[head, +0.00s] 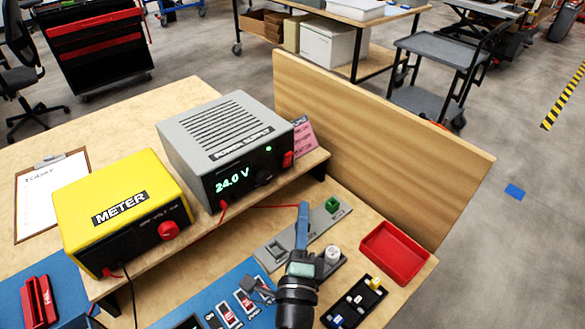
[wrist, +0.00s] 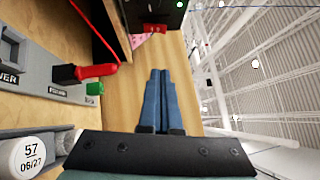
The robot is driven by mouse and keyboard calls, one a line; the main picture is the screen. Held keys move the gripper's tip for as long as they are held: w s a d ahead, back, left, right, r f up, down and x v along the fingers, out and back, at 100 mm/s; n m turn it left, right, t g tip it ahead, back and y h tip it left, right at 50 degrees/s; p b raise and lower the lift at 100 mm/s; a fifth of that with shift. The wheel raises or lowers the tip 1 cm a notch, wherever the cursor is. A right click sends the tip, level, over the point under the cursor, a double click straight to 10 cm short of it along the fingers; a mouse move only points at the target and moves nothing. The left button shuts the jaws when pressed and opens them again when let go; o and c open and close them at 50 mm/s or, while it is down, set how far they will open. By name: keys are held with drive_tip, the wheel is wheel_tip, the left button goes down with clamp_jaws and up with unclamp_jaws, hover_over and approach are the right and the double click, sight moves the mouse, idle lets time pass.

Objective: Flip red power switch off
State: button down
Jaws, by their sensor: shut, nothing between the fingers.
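The grey power supply (head: 215,145) stands on the raised shelf. Its display (head: 232,180) reads 24.0 V and a small green light (head: 268,148) is lit. The red power switch (head: 288,159) is at the right end of its front face. In the wrist view a small red part (wrist: 161,28), which looks like the switch, shows at the top beside a pink card. My gripper (head: 303,208) has blue fingers pressed together and empty. It is in front of and below the power supply, apart from the switch. In the wrist view the shut fingertips (wrist: 160,72) point towards the supply.
A yellow meter (head: 120,205) stands left of the supply. A pink card (head: 304,137) is right of the switch. A wooden panel (head: 375,145) borders the right side. A red lead (wrist: 95,72), green block (head: 332,204) and red tray (head: 393,253) are near my gripper.

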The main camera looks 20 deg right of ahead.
sight(292, 153)
drive_tip(key=b+x, duration=0.1)
drive_tip(key=x, duration=0.6)
drive_tip(key=shift+w+d+b, duration=0.15)
drive_tip(key=shift+w+b, duration=0.15)
drive_tip(key=shift+b, duration=0.05)
drive_tip(key=shift+w+a+r, duration=0.15)
drive_tip(key=shift+w+a, duration=0.1)
drive_tip(key=shift+w, duration=0.4)
drive_tip(key=shift+w+a+r, duration=0.2)
drive_tip(key=shift+w, duration=0.4)
drive_tip(key=shift+w+a+r, duration=0.15)
drive_tip(key=shift+w+a, duration=0.1)
drive_tip(key=shift+w, duration=0.4)
drive_tip(key=shift+r+p, duration=0.15)
drive_tip(key=shift+p, duration=0.4)
drive_tip(key=p, duration=0.1)
drive_tip(key=r+p, duration=0.1)
drive_tip(key=p, duration=0.1)
drive_tip(key=shift+w+a+n, duration=0.1)
drive_tip(key=shift+w+n, duration=0.15)
drive_tip(key=shift+n, duration=0.15)
drive_tip(key=shift+f, duration=0.45)
drive_tip(key=shift+s, duration=0.1)
